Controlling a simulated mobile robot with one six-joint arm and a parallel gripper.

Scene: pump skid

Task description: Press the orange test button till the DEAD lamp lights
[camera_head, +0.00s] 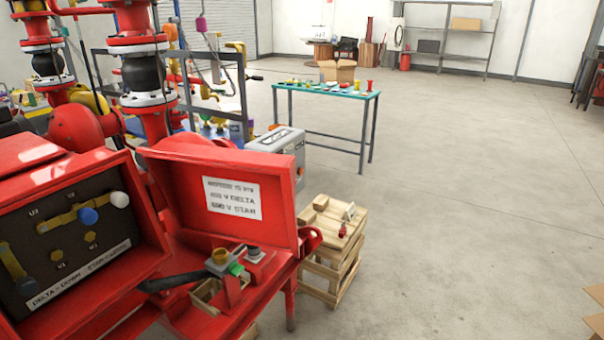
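I cannot make out an orange test button or a lamp marked DEAD in the head view. A small item with a yellow-orange round top (220,256) stands on the red ledge at the lower middle. A green piece (236,269) sits beside it, and a dark-topped block (254,252) stands to its right. A black handle-like bar (185,281) lies to their left. The open red terminal box (143,235) is at the lower left, with brass links, a blue knob (88,216) and a white knob (120,199). My gripper is not in view.
A raised red lid with a white label (232,198) stands behind the ledge. A grey box (283,143) and a wooden crate (333,240) are to its right. A green-topped table (325,91) with small items stands farther back. The floor on the right is mostly clear.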

